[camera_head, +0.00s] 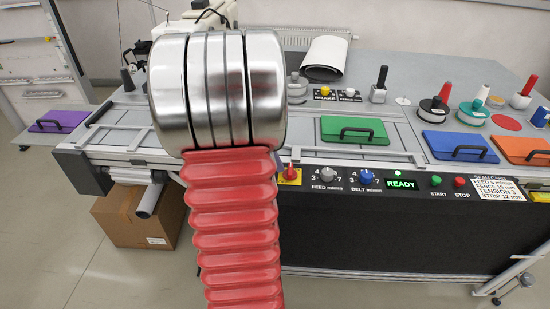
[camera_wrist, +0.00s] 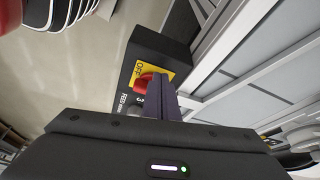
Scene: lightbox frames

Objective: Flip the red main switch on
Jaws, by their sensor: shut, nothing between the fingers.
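The red main switch (camera_head: 290,172) is a small red knob on a yellow plate (camera_head: 290,181), at the left end of the black control panel in the head view. It also shows in the wrist view as a red knob (camera_wrist: 145,80) on a yellow plate with an "OFF" label (camera_wrist: 154,70). I cannot tell which position the knob points to. My gripper (camera_wrist: 161,90) is shut and empty, its purple-grey fingers right at the knob and partly covering it. I cannot tell if they touch. In the head view my arm hides the gripper.
Right of the switch are the FEED dial (camera_head: 327,175), the BELT dial (camera_head: 366,177), a lit green READY display (camera_head: 401,184), and START (camera_head: 436,181) and STOP (camera_head: 460,182) buttons. A green lid (camera_head: 340,126) lies on the bench above. A cardboard box (camera_head: 130,215) stands below left.

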